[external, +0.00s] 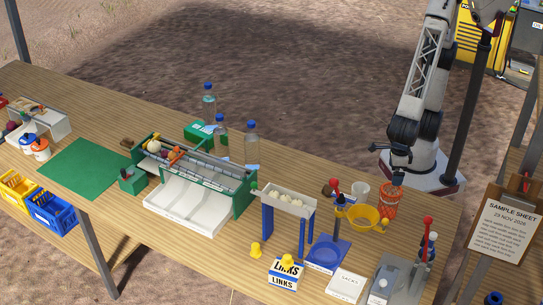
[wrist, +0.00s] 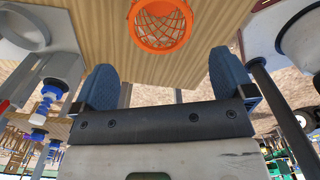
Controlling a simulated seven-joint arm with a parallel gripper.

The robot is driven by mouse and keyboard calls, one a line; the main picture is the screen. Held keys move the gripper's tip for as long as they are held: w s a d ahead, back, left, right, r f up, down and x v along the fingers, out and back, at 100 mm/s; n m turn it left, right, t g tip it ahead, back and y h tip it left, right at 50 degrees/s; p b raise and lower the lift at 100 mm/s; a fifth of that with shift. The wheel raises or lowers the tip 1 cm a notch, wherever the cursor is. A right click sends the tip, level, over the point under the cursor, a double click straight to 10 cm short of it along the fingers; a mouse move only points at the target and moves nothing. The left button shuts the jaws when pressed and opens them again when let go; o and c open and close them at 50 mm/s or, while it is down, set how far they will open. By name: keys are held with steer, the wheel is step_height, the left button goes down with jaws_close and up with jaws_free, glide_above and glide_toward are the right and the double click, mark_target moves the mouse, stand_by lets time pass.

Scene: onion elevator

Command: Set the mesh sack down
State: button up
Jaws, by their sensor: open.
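The orange mesh sack (external: 389,203) stands upright on the wooden table near its right end in the external view. In the wrist view the sack (wrist: 160,38) shows at the top, with its round orange rim and net.
A grey device (external: 400,280) with a red-topped post is in front. A clipboard (external: 505,225) stands at the right.

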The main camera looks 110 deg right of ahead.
stand_by(0.4)
steer(key=w+d+r+m+t, duration=0.1)
steer(key=d+r+m, duration=0.3)
steer(key=d+m, duration=0.45)
steer(key=d+r+m, duration=0.4)
steer(key=d+m, duration=0.2)
steer(key=d, duration=0.6)
steer(key=s+d+r+m, duration=0.2)
steer(key=s+d+m, duration=0.2)
steer(key=d+m, duration=0.4)
steer(key=s+d+r+m+t, duration=0.1)
steer(key=s+d+r+m, duration=0.1)
steer(key=s+d+m, duration=0.3)
steer(key=d+m, duration=0.4)
steer(key=shift+t, duration=0.3)
